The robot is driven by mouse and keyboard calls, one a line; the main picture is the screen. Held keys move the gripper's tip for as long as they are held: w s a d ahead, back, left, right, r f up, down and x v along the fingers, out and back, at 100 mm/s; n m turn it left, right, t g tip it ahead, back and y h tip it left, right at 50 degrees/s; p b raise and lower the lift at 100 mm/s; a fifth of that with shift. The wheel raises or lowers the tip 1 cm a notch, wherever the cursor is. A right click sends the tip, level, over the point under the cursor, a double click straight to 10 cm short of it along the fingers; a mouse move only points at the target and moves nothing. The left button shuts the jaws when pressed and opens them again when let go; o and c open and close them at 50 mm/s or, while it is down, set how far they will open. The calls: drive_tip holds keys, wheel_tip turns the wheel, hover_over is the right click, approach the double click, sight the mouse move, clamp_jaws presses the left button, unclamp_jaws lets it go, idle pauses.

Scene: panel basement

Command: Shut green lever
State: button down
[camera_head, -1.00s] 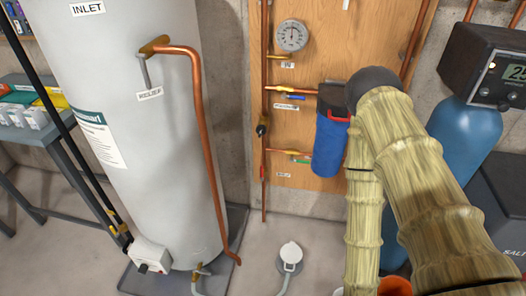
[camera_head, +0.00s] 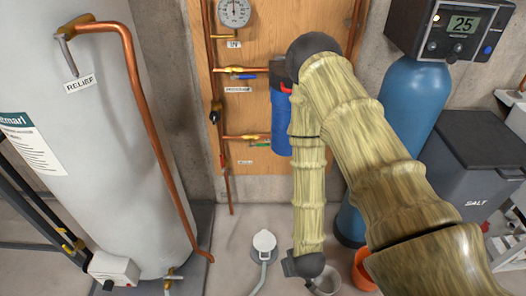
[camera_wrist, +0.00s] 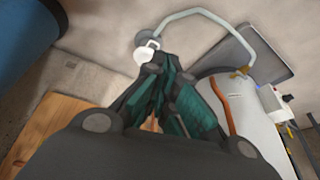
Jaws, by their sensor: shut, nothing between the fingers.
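The green lever (camera_head: 260,137) is small and sits on the lower horizontal copper branch of the wooden panel, left of the blue filter housing. It appears to lie roughly along that branch. My gripper (camera_wrist: 158,65) shows in the wrist view with its dark teal fingers together and nothing between them. The fingers overlap the view of the white floor fitting. In the head view my arm hangs down right of the lever, partly over the filter, and the fingers are not clearly visible. The lever cannot be made out in the wrist view.
A blue lever (camera_head: 248,76) sits on the upper branch. The blue filter housing (camera_head: 281,128) is beside the green lever. The white heater tank (camera_head: 95,150) stands left, a blue softener tank (camera_head: 408,105) right. An orange bucket (camera_head: 361,270) and white floor fitting (camera_head: 264,243) are below.

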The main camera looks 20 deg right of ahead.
drive_tip(key=w+f+t+b, duration=0.35)
drive_tip(key=w+b, duration=0.25)
drive_tip(key=w, duration=0.7)
drive_tip(key=m+t+h+b, duration=0.3)
drive_tip(key=t+h+b, duration=0.3)
drive_tip(key=t+b, duration=0.85)
approach(260, 145)
wheel_tip(260, 145, up, 5)
drive_tip(key=s+g+b, duration=0.3)
drive_tip(key=g, duration=0.1)
drive_tip(key=shift+w+d+r+t, duration=0.2)
drive_tip(key=shift+r+t, duration=0.1)
drive_tip(key=shift+r, duration=0.1)
drive_tip(key=b+x, duration=0.2)
drive_tip(key=x, duration=0.8)
drive_tip(key=shift+b, duration=0.35)
